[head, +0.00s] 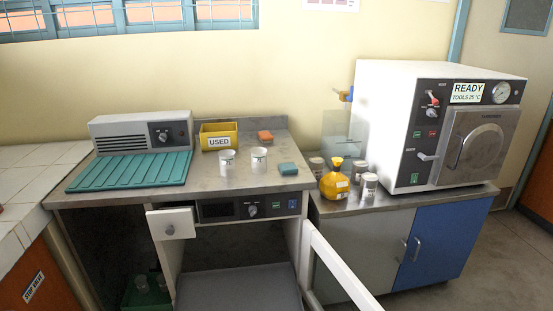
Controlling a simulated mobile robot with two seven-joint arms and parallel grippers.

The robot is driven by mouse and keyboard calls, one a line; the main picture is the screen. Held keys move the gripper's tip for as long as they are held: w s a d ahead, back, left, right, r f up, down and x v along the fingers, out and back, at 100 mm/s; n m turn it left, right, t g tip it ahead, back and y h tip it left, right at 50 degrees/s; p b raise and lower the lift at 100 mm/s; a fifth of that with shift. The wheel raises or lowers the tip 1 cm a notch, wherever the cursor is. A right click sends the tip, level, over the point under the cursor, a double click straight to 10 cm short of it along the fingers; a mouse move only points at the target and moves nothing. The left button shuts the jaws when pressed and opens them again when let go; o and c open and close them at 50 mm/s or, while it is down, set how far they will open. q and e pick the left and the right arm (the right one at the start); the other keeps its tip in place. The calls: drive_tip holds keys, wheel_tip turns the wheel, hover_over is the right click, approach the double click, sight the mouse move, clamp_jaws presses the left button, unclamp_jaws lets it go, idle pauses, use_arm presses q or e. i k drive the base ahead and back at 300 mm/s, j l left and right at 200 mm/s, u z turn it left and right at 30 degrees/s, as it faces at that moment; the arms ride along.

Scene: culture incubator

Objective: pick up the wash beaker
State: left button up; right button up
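Two whitish beakers stand upright on the grey worktop: a left beaker (227,163) and a right beaker (259,160). Both have small dark markings that are too small to read, so I cannot tell which is the wash beaker. They stand close together, apart from each other, in front of the yellow USED bin (219,136). Neither of my grippers is in view.
A green ribbed mat (130,171) lies left of the beakers; a teal block (288,169) and orange sponge (265,136) lie right. Below, a white drawer front (171,223) and white door frame (338,265) jut forward.

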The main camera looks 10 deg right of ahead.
sight(227, 161)
drive_tip(key=i+z, duration=0.2)
drive_tip(key=z, duration=0.15)
drive_tip(key=i+j+z, duration=0.15)
drive_tip(key=z, duration=0.2)
drive_tip(key=i+j+z, duration=0.1)
drive_tip(key=z, duration=0.25)
drive_tip(key=i, duration=0.05)
